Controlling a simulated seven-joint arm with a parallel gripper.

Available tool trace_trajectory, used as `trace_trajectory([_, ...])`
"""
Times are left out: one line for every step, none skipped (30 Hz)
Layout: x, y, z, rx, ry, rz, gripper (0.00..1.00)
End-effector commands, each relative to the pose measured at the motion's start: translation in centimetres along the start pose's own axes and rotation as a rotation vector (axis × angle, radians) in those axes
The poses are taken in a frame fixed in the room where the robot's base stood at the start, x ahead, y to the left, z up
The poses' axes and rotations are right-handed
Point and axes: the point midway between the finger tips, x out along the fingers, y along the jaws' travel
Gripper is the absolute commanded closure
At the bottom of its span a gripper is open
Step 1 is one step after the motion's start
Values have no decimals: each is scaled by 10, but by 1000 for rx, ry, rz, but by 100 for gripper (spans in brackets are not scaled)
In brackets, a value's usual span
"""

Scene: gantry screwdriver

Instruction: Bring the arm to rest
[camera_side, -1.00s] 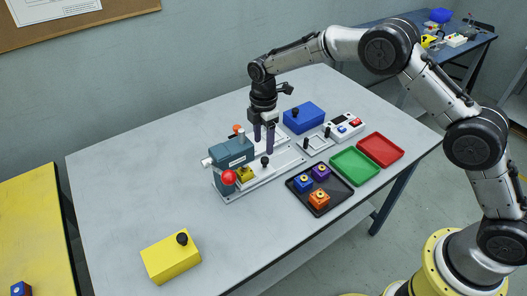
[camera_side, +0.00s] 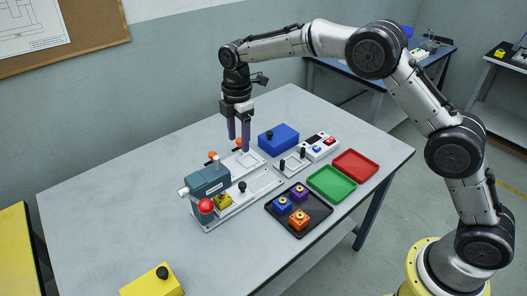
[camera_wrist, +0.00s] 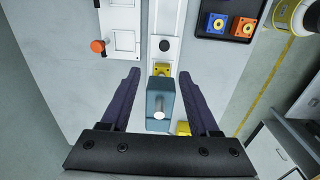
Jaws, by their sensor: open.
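My gripper (camera_side: 238,145) hangs with its dark purple fingers pointing down over the table, above the back part of the white fixture. In the wrist view its fingers (camera_wrist: 160,73) are spread with nothing held between them. The teal screwdriver unit (camera_side: 208,180) with a red button (camera_side: 205,206) stands at the left end of the fixture. It shows below my gripper in the wrist view (camera_wrist: 160,98). A yellow block (camera_side: 223,201) with a hole sits in the fixture at the teal unit and shows in the wrist view (camera_wrist: 162,68).
A blue box (camera_side: 278,138), a white button box (camera_side: 318,147) and a small frame with black knobs (camera_side: 292,165) stand right. A black tray (camera_side: 300,232) holds blue, purple and orange blocks. Green (camera_side: 332,184) and red (camera_side: 356,165) trays are empty.

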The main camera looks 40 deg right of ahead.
Motion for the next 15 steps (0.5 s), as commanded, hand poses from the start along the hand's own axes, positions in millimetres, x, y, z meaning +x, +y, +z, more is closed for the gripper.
trace_trajectory([-26, 4, 5, 10, 10, 46, 38])
trace_trajectory([-41, 3, 9, 17, 15, 67, 38])
trace_trajectory([-61, -1, 15, 26, 21, 93, 38])
trace_trajectory([-77, -5, 20, 32, 24, 113, 38])
trace_trajectory([-91, -11, 25, 40, 28, 131, 38])
trace_trajectory([-110, -20, 32, 51, 32, 155, 38])
trace_trajectory([-123, -27, 37, 64, 35, 171, 38])
trace_trajectory([-135, -35, 42, 79, 39, 187, 38])
trace_trajectory([-151, -47, 49, 104, 44, 209, 38])
trace_trajectory([-161, -56, 54, 125, 48, 223, 38])
trace_trajectory([-171, -66, 58, 148, 52, 238, 38])
trace_trajectory([-183, -79, 64, 181, 58, 258, 38])
trace_trajectory([-191, -89, 69, 207, 63, 271, 38])
trace_trajectory([-199, -100, 73, 236, 69, 285, 38])
trace_trajectory([-208, -115, 79, 275, 76, 302, 38])
